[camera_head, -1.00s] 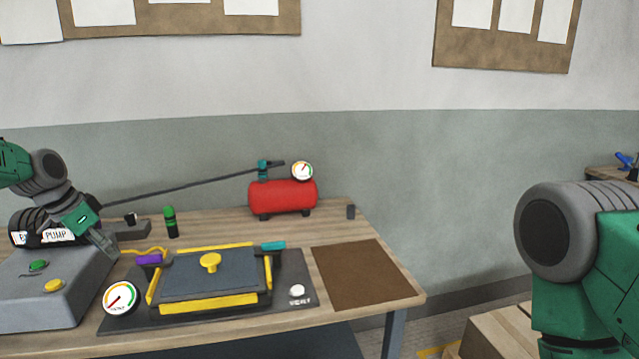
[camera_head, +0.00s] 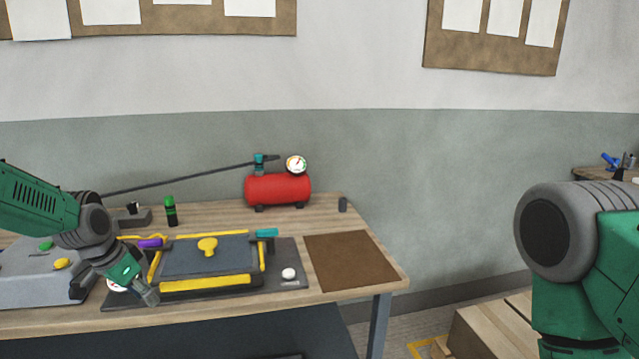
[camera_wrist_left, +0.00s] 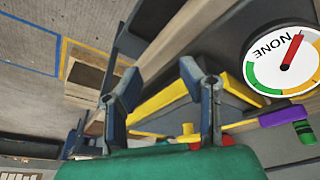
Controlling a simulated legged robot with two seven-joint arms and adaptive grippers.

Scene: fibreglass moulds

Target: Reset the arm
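My left gripper (camera_head: 146,294) hangs over the front left corner of the dark mould plate (camera_head: 230,287) and partly hides a round gauge (camera_head: 117,285). In the left wrist view my left gripper (camera_wrist_left: 160,72) has its fingers apart with nothing between them. The grey and yellow mould (camera_head: 220,263) with a yellow knob (camera_head: 208,245) is right of the gripper. It lies beyond the fingers in the wrist view. The gauge face (camera_wrist_left: 283,58), reading "NONE", is close on the right there. My right arm shows at the right edge, but its gripper is out of view.
A grey pump box (camera_head: 35,282) with green and yellow buttons stands left, partly behind my arm. A red tank (camera_head: 278,189) with a gauge stands at the back. A green bottle (camera_head: 170,211) is behind the mould. A bare brown mat (camera_head: 350,262) lies right.

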